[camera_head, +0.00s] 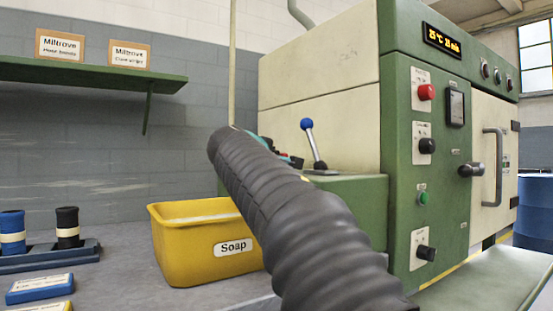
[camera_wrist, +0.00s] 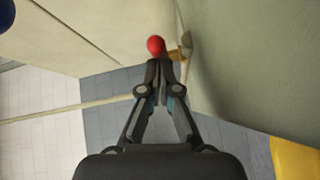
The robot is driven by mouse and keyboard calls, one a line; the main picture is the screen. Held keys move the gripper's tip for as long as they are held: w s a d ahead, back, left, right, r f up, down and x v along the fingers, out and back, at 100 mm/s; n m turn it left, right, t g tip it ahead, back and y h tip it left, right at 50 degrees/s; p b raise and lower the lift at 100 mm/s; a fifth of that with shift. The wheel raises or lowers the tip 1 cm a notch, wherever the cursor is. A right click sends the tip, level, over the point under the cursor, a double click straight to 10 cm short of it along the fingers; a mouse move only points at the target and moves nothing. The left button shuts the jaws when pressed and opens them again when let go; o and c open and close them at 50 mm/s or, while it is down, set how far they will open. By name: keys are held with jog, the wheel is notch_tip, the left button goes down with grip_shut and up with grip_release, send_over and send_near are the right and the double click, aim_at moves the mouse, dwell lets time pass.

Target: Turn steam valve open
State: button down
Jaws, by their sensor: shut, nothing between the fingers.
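A red ball knob (camera_wrist: 156,45) shows in the wrist view just beyond my fingertips. A small brass fitting (camera_wrist: 177,55) sits to its right, against the green machine side; these look like the steam valve's handle and body. My gripper (camera_wrist: 160,70) is shut and empty, its tips close below the red knob. I cannot tell whether they touch it. In the head view my dark sleeved arm hides the valve and most of the gripper.
The green and cream machine (camera_head: 397,150) has a control panel and a blue-knobbed lever (camera_head: 307,126). A yellow Soap bin (camera_head: 190,252) stands on the grey bench left of my arm. A thin pale pipe (camera_head: 232,60) rises behind. A shelf (camera_head: 90,72) hangs on the wall.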

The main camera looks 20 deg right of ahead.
jog(key=shift+s+d, duration=0.35)
jog(key=shift+d, duration=0.5)
jog(key=shift+s+d+r, duration=0.1)
jog(key=shift+d, duration=0.15)
jog(key=shift+a, duration=0.1)
